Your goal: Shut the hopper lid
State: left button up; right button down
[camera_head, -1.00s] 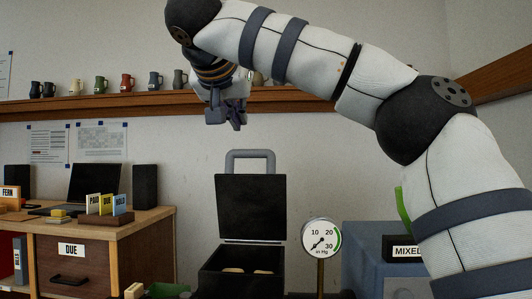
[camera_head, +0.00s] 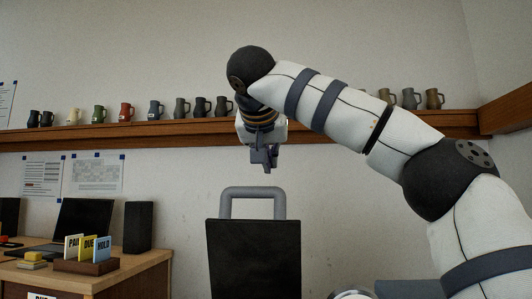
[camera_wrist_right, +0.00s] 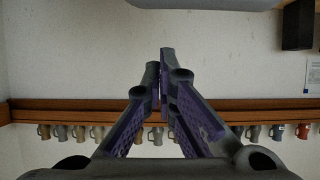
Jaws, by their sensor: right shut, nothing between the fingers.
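The black hopper lid (camera_head: 253,262) stands upright at the bottom middle of the head view, with its grey loop handle (camera_head: 252,191) on top. The hopper body is below the frame. My right gripper (camera_head: 264,165) hangs fingers down above the handle, slightly right of its middle, and looks apart from it. In the right wrist view the purple-lined fingers (camera_wrist_right: 161,75) are together and hold nothing. A grey rounded piece at the top edge there may be the handle; I cannot be sure. My left gripper is not in view.
A wall shelf (camera_head: 170,131) carries several mugs behind my arm. A desk (camera_head: 150,270) with a laptop (camera_head: 85,227), speaker (camera_head: 138,226) and labelled cards (camera_head: 88,247) stands left. A gauge top (camera_head: 351,295) shows at the bottom edge, right of the lid.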

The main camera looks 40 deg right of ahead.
aim_at(269, 188)
notch_tip(269, 188, down, 3)
jog(key=shift+a+f, duration=0.1)
jog(key=shift+f, duration=0.1)
dwell(0.5)
